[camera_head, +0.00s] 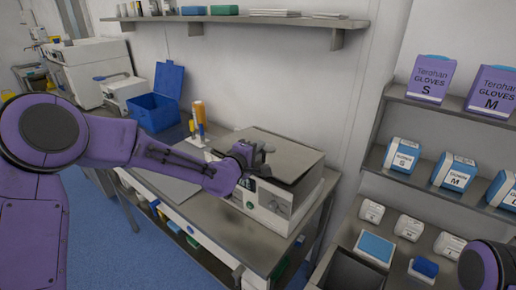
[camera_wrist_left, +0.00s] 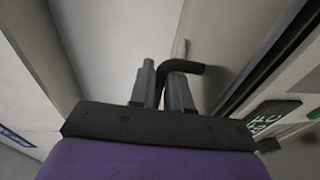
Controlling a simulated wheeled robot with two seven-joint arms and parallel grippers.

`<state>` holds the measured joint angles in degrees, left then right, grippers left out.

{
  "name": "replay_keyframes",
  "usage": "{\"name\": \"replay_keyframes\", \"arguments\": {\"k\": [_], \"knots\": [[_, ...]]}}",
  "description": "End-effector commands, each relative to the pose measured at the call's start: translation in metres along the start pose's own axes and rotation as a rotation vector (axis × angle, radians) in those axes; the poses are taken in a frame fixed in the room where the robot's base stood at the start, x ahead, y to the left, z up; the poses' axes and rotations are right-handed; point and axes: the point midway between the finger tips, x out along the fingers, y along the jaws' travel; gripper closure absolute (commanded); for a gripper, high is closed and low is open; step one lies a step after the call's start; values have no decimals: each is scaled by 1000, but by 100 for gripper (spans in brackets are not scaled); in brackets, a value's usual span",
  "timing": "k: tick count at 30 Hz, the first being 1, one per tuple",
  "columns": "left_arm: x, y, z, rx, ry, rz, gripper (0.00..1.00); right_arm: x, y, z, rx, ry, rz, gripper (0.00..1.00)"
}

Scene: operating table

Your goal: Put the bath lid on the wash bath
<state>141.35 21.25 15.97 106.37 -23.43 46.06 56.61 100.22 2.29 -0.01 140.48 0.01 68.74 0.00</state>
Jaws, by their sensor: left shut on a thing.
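The wash bath (camera_head: 268,208) is a white box with a front control panel, standing at the right end of the steel table. The bath lid (camera_head: 285,150) is a flat grey metal plate over the bath's top. My left gripper (camera_head: 246,156) is at the lid's front left. In the left wrist view, its two fingers (camera_wrist_left: 165,85) are shut on the lid's black bent handle (camera_wrist_left: 184,67). The bath's panel (camera_wrist_left: 275,118) shows at the right there. My right gripper is out of view.
A blue open box (camera_head: 158,108) and bottles (camera_head: 199,113) stand further left on the table (camera_head: 232,238). A wall shelf (camera_head: 270,20) runs above. A rack with glove boxes (camera_head: 432,78) and cartons stands at the right. The table's front left is mostly bare.

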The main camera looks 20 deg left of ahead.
Motion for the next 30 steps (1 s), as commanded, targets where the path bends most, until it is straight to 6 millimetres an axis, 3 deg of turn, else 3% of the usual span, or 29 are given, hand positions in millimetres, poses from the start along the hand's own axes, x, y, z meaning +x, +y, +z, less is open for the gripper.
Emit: {"name": "replay_keyframes", "arguments": {"k": [30], "knots": [[8,-19,0,-1,0,-6,100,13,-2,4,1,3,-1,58]]}}
